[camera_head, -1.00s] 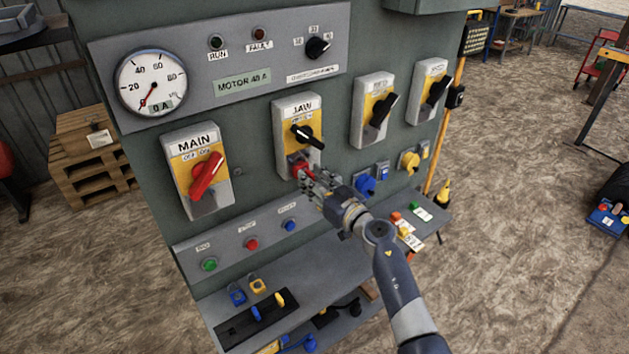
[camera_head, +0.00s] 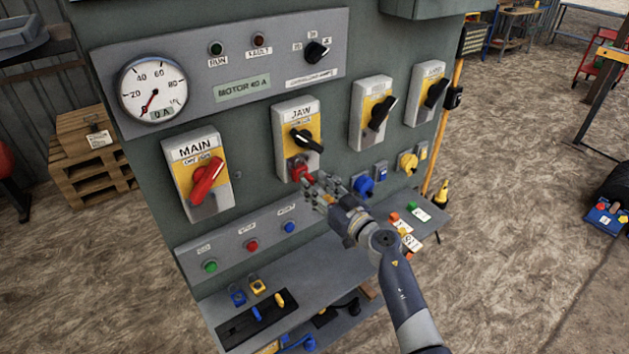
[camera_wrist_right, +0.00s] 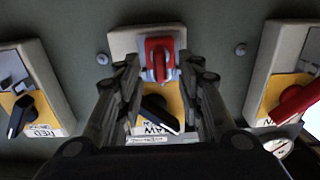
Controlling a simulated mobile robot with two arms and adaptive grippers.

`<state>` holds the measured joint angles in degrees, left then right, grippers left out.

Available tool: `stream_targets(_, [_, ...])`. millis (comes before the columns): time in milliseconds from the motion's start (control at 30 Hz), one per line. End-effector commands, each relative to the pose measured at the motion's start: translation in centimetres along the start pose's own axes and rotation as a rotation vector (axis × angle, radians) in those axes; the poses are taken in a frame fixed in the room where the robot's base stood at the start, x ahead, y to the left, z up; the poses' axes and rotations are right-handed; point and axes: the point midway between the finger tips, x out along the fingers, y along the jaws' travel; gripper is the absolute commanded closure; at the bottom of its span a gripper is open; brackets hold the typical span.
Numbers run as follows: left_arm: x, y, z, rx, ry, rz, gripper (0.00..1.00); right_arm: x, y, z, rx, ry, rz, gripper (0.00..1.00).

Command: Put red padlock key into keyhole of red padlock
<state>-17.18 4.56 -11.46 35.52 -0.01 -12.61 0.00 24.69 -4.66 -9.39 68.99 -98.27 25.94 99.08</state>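The red padlock (camera_head: 301,173) hangs at the lower part of the JAW switch plate (camera_head: 287,140). In the right wrist view, which shows the plate upside down, the red padlock (camera_wrist_right: 160,50) is beyond the fingertips. My right gripper (camera_head: 314,188) is just right of and below the padlock in the head view. In the wrist view my right gripper (camera_wrist_right: 160,78) has its fingers spread, with no held object visible between them. I cannot make out a separate red key; one at the padlock would be hard to tell from its red body. My left gripper is out of view.
The MAIN switch (camera_head: 205,180) with a red handle is left of JAW. A blue padlock (camera_head: 363,185) and a yellow padlock (camera_head: 407,161) hang at the right switches. Below are push buttons (camera_head: 251,245) and a shelf (camera_head: 325,270); tags lie on the right ledge (camera_head: 425,215).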

Motion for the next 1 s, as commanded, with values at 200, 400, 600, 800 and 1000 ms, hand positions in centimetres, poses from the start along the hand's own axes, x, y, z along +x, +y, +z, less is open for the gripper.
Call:
stream_targets(200, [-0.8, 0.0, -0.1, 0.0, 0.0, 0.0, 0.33, -1.4, 0.1, 0.1, -0.003, -0.001, 0.001, 0.66])
stream_targets(400, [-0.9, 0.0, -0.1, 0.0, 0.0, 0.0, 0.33, -2.6, 0.0, 0.0, -0.002, -0.001, 0.001, 0.66])
stream_targets(600, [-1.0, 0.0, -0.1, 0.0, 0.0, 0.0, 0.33, -3.8, 0.0, 0.0, -0.002, -0.001, 0.0, 0.66])
stream_targets(800, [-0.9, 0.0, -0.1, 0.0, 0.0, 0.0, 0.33, -5.0, 0.0, 0.1, -0.002, -0.001, 0.001, 0.66])
stream_targets(1000, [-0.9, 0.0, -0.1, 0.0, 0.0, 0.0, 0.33, -6.2, 0.0, 0.1, -0.002, -0.001, 0.001, 0.66])
